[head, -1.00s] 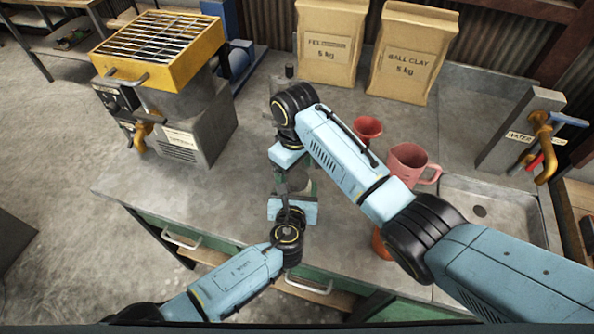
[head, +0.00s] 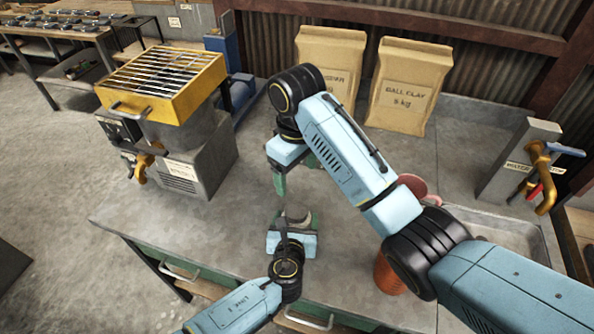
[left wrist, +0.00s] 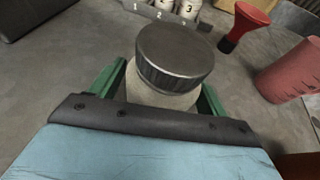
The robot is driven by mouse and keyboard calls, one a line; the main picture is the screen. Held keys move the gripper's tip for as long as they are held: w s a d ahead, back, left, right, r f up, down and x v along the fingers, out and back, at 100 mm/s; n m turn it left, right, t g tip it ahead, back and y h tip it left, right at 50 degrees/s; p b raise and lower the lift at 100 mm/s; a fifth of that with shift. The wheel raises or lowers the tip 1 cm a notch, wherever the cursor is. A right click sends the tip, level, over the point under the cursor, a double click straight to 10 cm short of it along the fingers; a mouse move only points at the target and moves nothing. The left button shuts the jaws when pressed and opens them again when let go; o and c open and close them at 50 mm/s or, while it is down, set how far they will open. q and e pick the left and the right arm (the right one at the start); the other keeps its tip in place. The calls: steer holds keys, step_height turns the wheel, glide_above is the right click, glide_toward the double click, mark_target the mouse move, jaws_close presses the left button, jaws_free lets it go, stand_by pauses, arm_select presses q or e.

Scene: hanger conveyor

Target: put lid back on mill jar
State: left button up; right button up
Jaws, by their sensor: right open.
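The mill jar (left wrist: 160,98) is pale and stands upright between the green fingers of my left gripper (left wrist: 163,88), which look closed on its sides. A dark grey lid (left wrist: 175,58) with a ribbed rim sits on top of the jar and looks roughly level. In the head view the lid (head: 297,213) shows small above the left gripper (head: 294,226), and most of the jar is hidden. My right gripper (head: 294,174) is open and empty, its green fingers pointing down, above and behind the jar, apart from the lid.
A yellow-topped grill unit (head: 165,80) stands at the left. Two clay bags (head: 405,88) stand at the back. A red funnel (left wrist: 245,25), a pink jug (left wrist: 295,70) and a rack of numbered bottles (left wrist: 165,12) are near the jar.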

arm_select(q)
steer(key=o, duration=0.3)
steer(key=p+v, duration=0.2)
steer(key=v, duration=1.1)
steer(key=shift+s, duration=0.2)
steer(key=shift+d, duration=0.1)
